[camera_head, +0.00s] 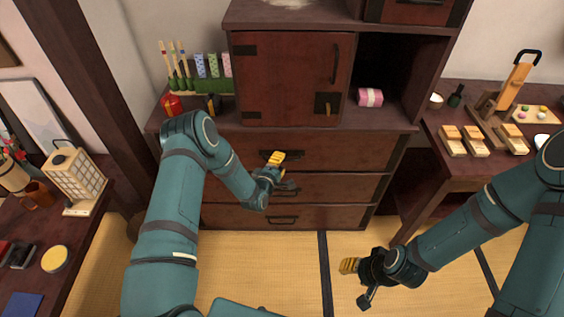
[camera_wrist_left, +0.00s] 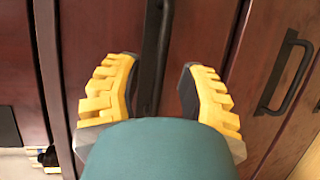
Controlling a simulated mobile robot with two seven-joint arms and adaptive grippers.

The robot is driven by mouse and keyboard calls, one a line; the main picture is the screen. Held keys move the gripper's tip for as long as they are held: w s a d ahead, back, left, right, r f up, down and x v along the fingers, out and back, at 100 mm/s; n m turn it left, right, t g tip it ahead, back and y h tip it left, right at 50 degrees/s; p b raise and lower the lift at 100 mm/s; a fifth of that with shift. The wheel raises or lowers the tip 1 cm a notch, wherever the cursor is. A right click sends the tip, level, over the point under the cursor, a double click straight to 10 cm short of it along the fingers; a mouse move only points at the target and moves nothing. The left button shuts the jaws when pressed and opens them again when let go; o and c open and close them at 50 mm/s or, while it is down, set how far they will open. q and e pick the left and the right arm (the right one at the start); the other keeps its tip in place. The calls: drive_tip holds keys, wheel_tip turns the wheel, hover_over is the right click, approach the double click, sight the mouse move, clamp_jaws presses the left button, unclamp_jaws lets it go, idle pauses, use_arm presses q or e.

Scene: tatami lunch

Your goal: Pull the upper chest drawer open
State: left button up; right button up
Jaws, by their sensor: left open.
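The dark red-brown chest has drawers stacked below its counter, and the upper drawer (camera_head: 345,150) looks flush with the chest front. Its black handle (camera_head: 266,154) is partly hidden by my left gripper (camera_head: 280,172) in the head view. In the left wrist view, my left gripper's yellow fingers (camera_wrist_left: 158,95) are spread apart. The upper drawer's black handle (camera_wrist_left: 153,50) runs between them; contact cannot be made out. The middle drawer's handle (camera_wrist_left: 288,75) shows to the right. My right gripper (camera_head: 358,282) is spread and empty over the tatami, away from the chest.
A cabinet door (camera_head: 285,75) stands above the drawers. A pink roll (camera_head: 370,97) lies in the open niche. A side table (camera_head: 480,165) with wooden items is at right, and a lamp (camera_head: 75,178) at left. The tatami (camera_head: 345,245) before the chest is clear.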

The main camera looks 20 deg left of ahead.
use_arm(q)
drive_tip(key=shift+x, duration=1.15)
clamp_jaws()
